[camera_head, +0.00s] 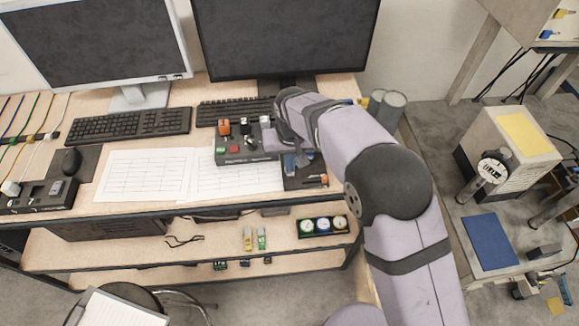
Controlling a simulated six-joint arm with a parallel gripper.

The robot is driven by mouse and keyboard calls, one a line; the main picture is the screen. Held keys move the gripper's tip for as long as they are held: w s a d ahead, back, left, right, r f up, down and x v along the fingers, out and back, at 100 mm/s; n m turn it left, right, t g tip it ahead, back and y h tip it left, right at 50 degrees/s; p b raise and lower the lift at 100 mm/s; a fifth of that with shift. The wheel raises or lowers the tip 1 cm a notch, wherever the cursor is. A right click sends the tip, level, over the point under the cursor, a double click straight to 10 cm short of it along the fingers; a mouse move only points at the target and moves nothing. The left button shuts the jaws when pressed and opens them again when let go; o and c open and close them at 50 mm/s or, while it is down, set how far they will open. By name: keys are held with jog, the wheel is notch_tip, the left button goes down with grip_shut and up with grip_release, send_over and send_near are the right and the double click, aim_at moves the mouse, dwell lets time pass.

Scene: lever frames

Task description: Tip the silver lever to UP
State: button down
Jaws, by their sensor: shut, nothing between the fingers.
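A dark control box (232,158) stands on the desk among the papers, in front of the right keyboard. An orange lever (224,127) stands up at its left back. A small silver and black lever (249,142) shows near the middle of its top; its exact tilt is too small to tell. My gripper (267,143) is shut and empty, just to the right of that lever over the box. I cannot tell whether they touch. My wrist and gripper hide the right part of the box.
A second dark panel with an orange-handled part (322,180) lies right of the box, partly behind my arm. Two monitors (285,38) and keyboards (128,124) stand behind. White papers (145,175) lie flat to the left. A mouse (71,161) sits far left.

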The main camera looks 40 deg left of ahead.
jog(key=shift+f+b, duration=0.45)
jog(key=shift+f, duration=0.4)
dwell(0.4)
jog(key=shift+r, duration=0.15)
notch_tip(320, 180, up, 7)
jog(key=p, duration=0.5)
dwell(0.4)
dwell(0.4)
